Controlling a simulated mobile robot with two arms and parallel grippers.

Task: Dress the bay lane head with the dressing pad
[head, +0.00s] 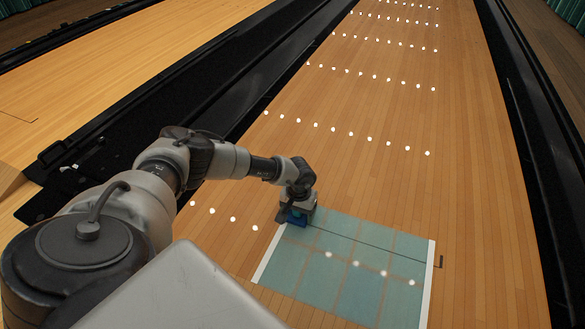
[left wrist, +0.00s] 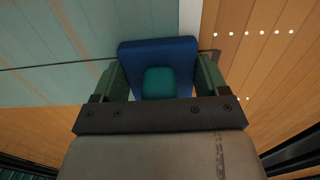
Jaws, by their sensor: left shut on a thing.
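The dressing pad (head: 297,218) is a blue block with a teal grip on top. It also shows in the left wrist view (left wrist: 130,58). My left gripper (head: 298,207) is shut on the teal grip (left wrist: 158,84), with one green finger on either side. The pad is at the far left corner of the lane head (head: 345,272), by its white left strip; I cannot tell whether it touches the surface. The lane head carries teal patches with narrow wood-coloured bands between them. My right gripper is not in view.
A white strip (head: 427,285) edges the lane head on the right, with a small dark mark (head: 441,261) beside it. A thin dark line crosses the patches. Rows of white dots run up the bare lane (head: 380,110). Dark gutters (head: 530,140) flank the lane.

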